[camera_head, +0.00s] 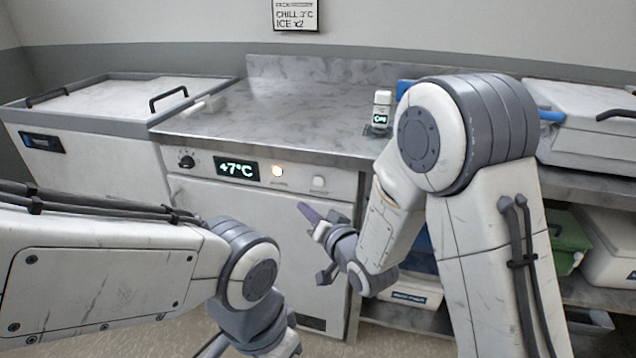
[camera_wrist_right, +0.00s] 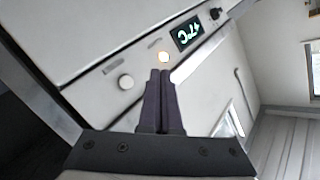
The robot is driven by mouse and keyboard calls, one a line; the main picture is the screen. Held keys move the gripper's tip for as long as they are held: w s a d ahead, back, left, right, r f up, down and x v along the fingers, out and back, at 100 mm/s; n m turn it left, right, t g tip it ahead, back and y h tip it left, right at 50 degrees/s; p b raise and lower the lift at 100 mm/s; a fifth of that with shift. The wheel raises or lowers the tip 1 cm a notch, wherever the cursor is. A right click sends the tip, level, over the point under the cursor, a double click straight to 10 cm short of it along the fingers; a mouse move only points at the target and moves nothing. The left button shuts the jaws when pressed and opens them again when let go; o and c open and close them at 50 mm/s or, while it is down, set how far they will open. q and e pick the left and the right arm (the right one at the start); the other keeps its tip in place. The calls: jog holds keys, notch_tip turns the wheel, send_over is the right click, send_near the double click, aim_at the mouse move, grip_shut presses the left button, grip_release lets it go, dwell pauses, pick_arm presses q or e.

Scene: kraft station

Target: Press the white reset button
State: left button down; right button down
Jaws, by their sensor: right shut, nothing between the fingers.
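A display (camera_head: 236,169) reads +7°C, with a dark dial (camera_head: 186,160) left of it. A small white device (camera_head: 381,110) stands on the marble counter (camera_head: 290,105). A chest with a handled lid (camera_head: 105,100) is at left. Bins sit on shelves at right.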

jog(key=shift+w+d+p, duration=0.2)
jog(key=shift+w+d, duration=0.2)
jog(key=shift+w, duration=0.9)
jog(key=shift+w+d+p, duration=0.15)
jog(key=shift+w+d, duration=0.3)
jog(key=shift+w, duration=0.9)
jog(key=shift+w+d+p, duration=0.2)
jog(key=shift+w+d, duration=0.2)
jog(key=shift+w, duration=0.9)
jog(key=shift+w, duration=0.1)
jog(key=shift+w+d, duration=0.1)
jog(key=shift+w, duration=0.2)
jog(key=shift+w+d, duration=0.15)
jog(key=shift+w, duration=0.3)
jog(key=shift+s, duration=0.15)
jog(key=shift+s+a, duration=0.25)
jog(key=shift+s, duration=0.5)
jog(key=shift+s+a+b, duration=0.2)
jog(key=shift+s+a, duration=0.05)
jog(key=shift+s, duration=0.55)
jog(key=shift+s+a+b, duration=0.2)
jog(key=shift+s+a, duration=0.05)
jog(key=shift+s, duration=0.55)
jog(key=shift+s+a+b, duration=0.2)
jog(key=shift+s+a, duration=0.05)
jog(key=shift+s, duration=0.55)
